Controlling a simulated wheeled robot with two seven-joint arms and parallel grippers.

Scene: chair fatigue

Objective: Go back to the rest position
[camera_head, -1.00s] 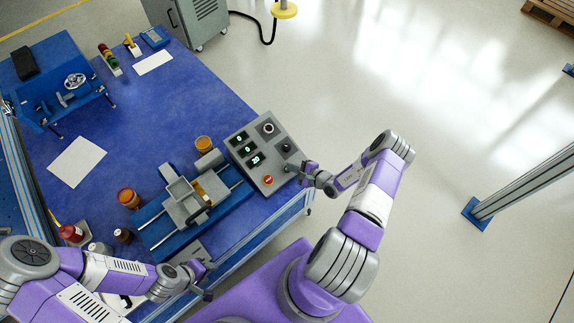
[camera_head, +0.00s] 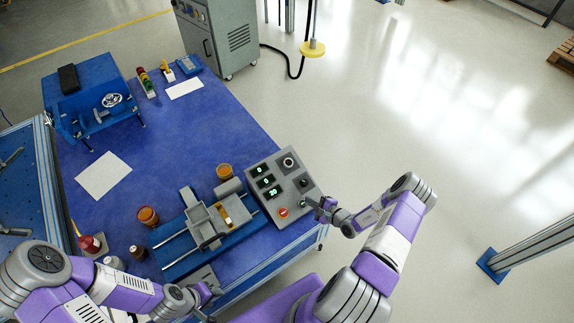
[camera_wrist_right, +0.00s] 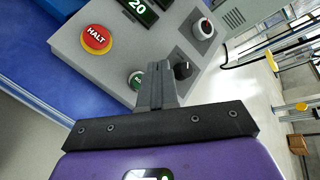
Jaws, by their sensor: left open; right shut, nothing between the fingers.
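My right gripper (camera_head: 318,204) is at the right edge of the grey control box (camera_head: 262,164). In the right wrist view its fingers (camera_wrist_right: 158,72) are shut with nothing between them, just in front of the box's panel, near a green button (camera_wrist_right: 135,79) and a black knob (camera_wrist_right: 183,69). I cannot tell whether they touch it. My left gripper (camera_head: 210,291) is open, low at the table's front edge, near the blue-based test fixture (camera_head: 178,268). Both arms reach forward, bent at the elbows.
The blue table (camera_head: 185,135) carries the box, the fixture, amber cups (camera_head: 148,216), a red bottle (camera_head: 90,244), a white sheet (camera_head: 103,175) and a blue machine (camera_head: 85,95). A grey cabinet (camera_head: 220,40) stands behind. A post (camera_head: 535,240) stands right; the floor between is clear.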

